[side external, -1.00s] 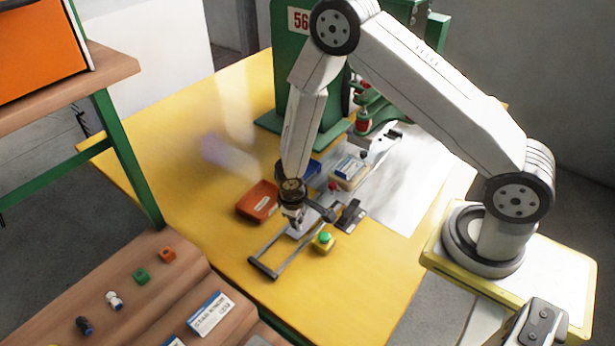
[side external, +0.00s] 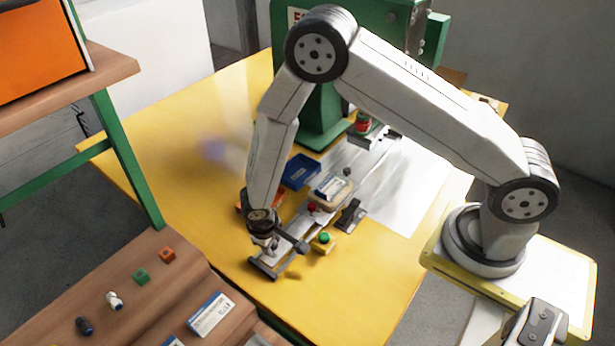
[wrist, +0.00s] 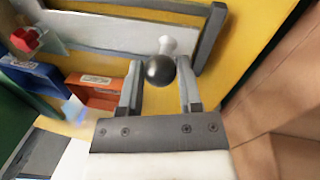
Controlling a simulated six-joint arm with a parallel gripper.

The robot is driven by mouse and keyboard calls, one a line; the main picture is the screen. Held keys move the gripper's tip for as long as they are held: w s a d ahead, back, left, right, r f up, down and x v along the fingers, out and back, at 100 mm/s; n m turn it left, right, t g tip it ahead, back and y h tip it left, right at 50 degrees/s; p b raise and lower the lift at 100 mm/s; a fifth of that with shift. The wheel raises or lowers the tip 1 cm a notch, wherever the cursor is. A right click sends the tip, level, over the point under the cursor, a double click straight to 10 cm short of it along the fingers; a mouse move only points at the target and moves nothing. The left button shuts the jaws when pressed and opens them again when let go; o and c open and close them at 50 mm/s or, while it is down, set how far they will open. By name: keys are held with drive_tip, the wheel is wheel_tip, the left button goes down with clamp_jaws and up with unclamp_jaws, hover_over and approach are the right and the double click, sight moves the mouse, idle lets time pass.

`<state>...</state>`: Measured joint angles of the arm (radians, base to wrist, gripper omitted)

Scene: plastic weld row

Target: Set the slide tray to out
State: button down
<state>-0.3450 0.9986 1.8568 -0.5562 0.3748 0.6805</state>
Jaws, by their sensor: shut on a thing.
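The slide tray (side external: 318,222) is a flat grey metal plate on two dark rails, at the table's front in the side view. It carries a pale block with a blue-and-white label (side external: 331,188). Its front end is close to the end bar (side external: 262,268) of the rails. My gripper (side external: 273,246) is low over this front end. In the wrist view a dark ball knob (wrist: 160,70) on a pale stem lies between my fingers (wrist: 160,92), and I am shut on it. The plate (wrist: 110,30) and rail show beyond it. My arm hides part of the tray's front.
A yellow box with a green button (side external: 323,240) and a dark clamp (side external: 351,215) stand right of the rails. A blue bin (side external: 300,172) and an orange bin (wrist: 95,90) stand left. The green press (side external: 325,115) is behind. The yellow table's left side is free.

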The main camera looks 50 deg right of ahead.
drive_tip(key=shift+c, duration=2)
unclamp_jaws()
drive_tip(key=shift+a, duration=0.35)
drive_tip(key=shift+o, duration=0.6)
drive_tip(key=shift+d, duration=0.1)
wheel_tip(320, 180, up, 8)
drive_tip(key=a, duration=0.1)
drive_tip(key=shift+a+f, duration=0.15)
drive_tip(key=shift+a, duration=0.1)
drive_tip(key=shift+s, duration=0.1)
drive_tip(key=s+d+r+m+t+y, duration=0.2)
drive_tip(key=s+d+r, duration=0.8)
drive_tip(key=d+r, duration=0.2)
drive_tip(key=shift+v, duration=1.2)
